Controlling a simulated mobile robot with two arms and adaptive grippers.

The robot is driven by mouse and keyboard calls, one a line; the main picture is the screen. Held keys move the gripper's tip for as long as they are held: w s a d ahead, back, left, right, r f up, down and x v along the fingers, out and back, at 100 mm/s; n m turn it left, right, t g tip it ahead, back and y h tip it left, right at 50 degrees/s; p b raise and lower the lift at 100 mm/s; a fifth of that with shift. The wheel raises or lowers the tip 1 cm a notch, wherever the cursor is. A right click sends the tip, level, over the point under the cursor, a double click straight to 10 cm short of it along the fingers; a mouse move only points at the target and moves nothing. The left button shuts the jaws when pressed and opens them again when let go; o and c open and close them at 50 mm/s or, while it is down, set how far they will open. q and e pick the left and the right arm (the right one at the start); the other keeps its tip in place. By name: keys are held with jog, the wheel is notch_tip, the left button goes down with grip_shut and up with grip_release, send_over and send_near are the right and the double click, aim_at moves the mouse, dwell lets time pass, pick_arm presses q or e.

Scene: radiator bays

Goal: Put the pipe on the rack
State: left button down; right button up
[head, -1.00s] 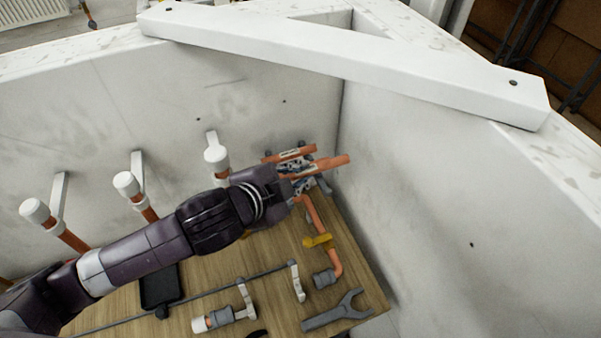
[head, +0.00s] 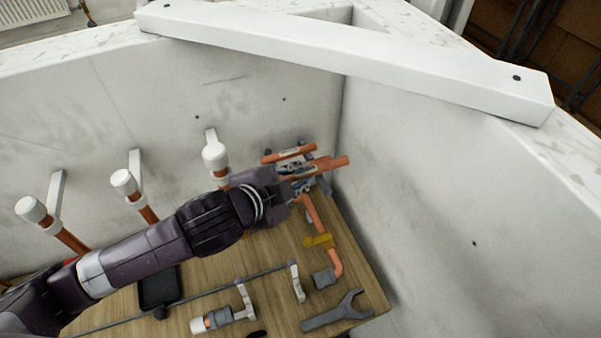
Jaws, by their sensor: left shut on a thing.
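My left gripper (head: 292,178) is at the far right corner of the wooden bench, beside the wall. It is shut on a copper pipe (head: 332,163), which sticks out to the right of the fingers. A second short copper pipe (head: 290,153) lies just behind, roughly parallel. Grey metal parts show around the fingers and may belong to the rack; the gripper hides much of them. I cannot tell whether the held pipe rests on anything. My right gripper is not in view.
A bent copper pipe with a yellow valve (head: 318,241) lies on the wooden bench (head: 215,270). A grey wrench (head: 337,311), a black tray (head: 159,287) and a white-capped valve (head: 212,321) are nearer. White-capped pipes (head: 124,182) stand along the back wall. Walls close in the corner.

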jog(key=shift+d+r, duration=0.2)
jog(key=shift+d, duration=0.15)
pick_arm(q)
jog(key=shift+f, duration=0.15)
jog(key=shift+f, duration=0.55)
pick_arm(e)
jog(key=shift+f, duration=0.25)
pick_arm(q)
jog(key=shift+f, duration=0.1)
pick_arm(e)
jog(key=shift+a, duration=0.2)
pick_arm(q)
jog(key=shift+f+b, duration=0.1)
jog(key=shift+b, duration=0.2)
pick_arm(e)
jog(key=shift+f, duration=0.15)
pick_arm(q)
jog(key=shift+f+b, duration=0.45)
jog(key=shift+f, duration=0.45)
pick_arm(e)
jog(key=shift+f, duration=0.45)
